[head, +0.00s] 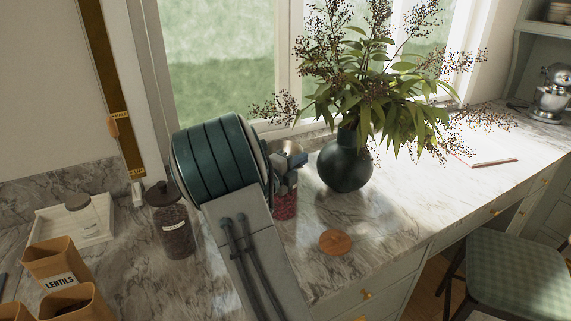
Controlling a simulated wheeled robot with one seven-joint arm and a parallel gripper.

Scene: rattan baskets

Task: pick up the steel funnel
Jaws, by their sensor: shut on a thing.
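My arm reaches over the marble counter, and my gripper (291,165) is at its far end, partly hidden behind my own arm. It is shut on the steel funnel (287,147), whose shiny grey rim shows just above the gripper. The lower part of the funnel is hidden. A glass jar with red contents (285,207) is right below the gripper in this view. I cannot tell whether the funnel touches the jar.
A dark vase (346,163) with a leafy branch stands close right of my gripper. A round wooden disc (336,242) lies in front. A dark-filled jar (173,227), a white tray (75,226) and orange canisters (52,259) are left. The counter is clear at front right.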

